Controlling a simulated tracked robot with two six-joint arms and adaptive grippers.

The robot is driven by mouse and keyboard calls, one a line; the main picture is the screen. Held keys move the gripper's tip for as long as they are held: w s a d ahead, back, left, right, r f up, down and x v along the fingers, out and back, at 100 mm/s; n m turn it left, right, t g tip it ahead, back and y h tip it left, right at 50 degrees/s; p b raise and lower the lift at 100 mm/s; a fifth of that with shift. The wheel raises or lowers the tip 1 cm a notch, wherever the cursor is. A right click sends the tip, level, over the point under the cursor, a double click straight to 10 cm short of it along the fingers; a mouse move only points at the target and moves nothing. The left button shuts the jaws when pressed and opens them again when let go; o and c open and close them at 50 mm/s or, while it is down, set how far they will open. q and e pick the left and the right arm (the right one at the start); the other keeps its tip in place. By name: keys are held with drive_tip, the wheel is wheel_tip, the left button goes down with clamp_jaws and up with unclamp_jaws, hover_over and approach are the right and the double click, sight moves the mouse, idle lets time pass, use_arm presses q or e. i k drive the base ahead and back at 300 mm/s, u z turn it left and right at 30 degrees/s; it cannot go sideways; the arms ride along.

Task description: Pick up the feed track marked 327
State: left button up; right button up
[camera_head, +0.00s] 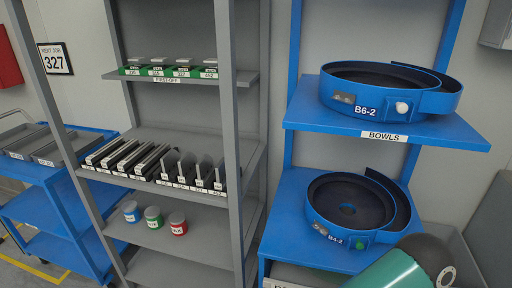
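Several long, flat dark tracks with pale edges (118,154) lie side by side on the left of the grey rack's middle shelf. Beside them on the right stand several thin upright grey plates (186,168) with dark bases and small white front labels. The labels on this shelf are too small to read surely, so I cannot tell which piece is marked 327. A wall sign (56,59) reads "NEXT JOB 327". Neither of my grippers is in view.
The top shelf (245,77) holds several green-based labelled pieces (184,70) marked FIRST-OFF. Blue, green and red tins (154,217) stand below. A blue rack holds bowls B6-2 (440,103) and B4-2 (322,208). A blue cart (58,207) with grey trays stands left.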

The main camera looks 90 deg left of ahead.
sight(124, 165)
drive_tip(key=z, duration=0.35)
drive_tip(key=i, duration=0.45)
drive_tip(key=u, duration=1.6)
drive_tip(key=i, duration=0.15)
drive_tip(key=u, duration=2)
drive_tip(key=i, duration=0.2)
drive_tip(key=u, duration=1.2)
drive_tip(key=k, duration=0.3)
drive_tip(key=u, duration=0.5)
drive_tip(key=i, duration=1.35)
drive_tip(key=z, duration=0.5)
